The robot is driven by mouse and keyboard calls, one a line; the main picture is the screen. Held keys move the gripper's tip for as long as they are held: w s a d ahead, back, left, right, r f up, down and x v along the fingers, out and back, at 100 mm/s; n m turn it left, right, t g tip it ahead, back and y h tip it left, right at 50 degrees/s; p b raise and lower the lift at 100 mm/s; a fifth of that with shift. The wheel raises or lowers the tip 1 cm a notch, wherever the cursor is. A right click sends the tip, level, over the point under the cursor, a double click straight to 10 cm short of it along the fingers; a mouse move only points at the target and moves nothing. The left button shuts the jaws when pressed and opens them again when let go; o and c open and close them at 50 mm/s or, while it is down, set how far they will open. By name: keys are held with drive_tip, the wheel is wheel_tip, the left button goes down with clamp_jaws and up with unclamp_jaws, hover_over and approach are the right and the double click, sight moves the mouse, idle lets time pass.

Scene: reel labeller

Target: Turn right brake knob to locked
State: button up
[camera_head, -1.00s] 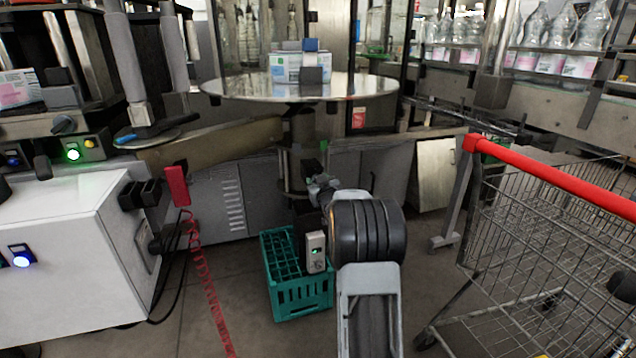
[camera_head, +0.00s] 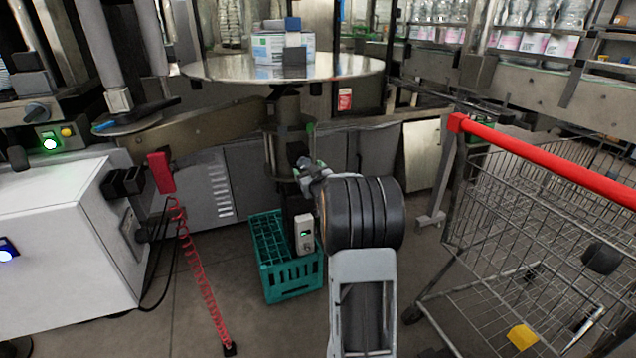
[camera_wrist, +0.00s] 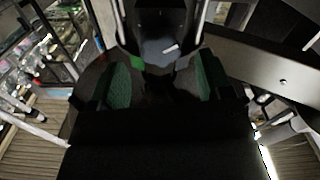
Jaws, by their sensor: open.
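On the labeller at the left edge of the head view, a black knob (camera_head: 37,112) stands above a small panel with a lit green button (camera_head: 50,143) and a yellow button. A second dark knob-like part (camera_head: 17,158) sits lower left of that panel. I cannot tell which of these, if either, is the right brake knob, or how it is set. My gripper (camera_head: 312,172) is at centre, in front of the round table's post and well right of the knobs. In the wrist view its green-padded fingers (camera_wrist: 161,82) are apart, with nothing seen between them.
A round metal table (camera_head: 220,72) carries a small carton (camera_head: 268,48). A teal crate (camera_head: 290,282) stands on the floor below my gripper. A wire trolley with a red handle (camera_head: 540,155) is at right. A white cabinet (camera_head: 60,235) and a red coiled cable (camera_head: 195,270) are at left.

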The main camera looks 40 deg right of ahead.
drive_tip(key=v, duration=0.9)
drive_tip(key=shift+p, duration=0.45)
drive_tip(key=shift+s, duration=0.1)
drive_tip(key=shift+a+r, duration=0.1)
drive_tip(key=s+a+r+g+p, duration=0.2)
drive_tip(key=a+r+g+p, duration=0.3)
drive_tip(key=a+r+p, duration=0.6)
drive_tip(key=s+a+r+g+y+p, duration=0.2)
drive_tip(key=s+a+r+g+p, duration=0.2)
drive_tip(key=s+a+p, duration=0.3)
drive_tip(key=s+a+r+n+g+y+p, duration=0.1)
drive_tip(key=s+a+r+g+y+p, duration=0.2)
drive_tip(key=s+a+r+p, duration=0.3)
drive_tip(key=s+a+g+p, duration=0.1)
drive_tip(key=s+a+p, duration=0.1)
drive_tip(key=s, duration=0.2)
drive_tip(key=shift+a+r+g, duration=0.3)
drive_tip(key=shift+r, duration=0.05)
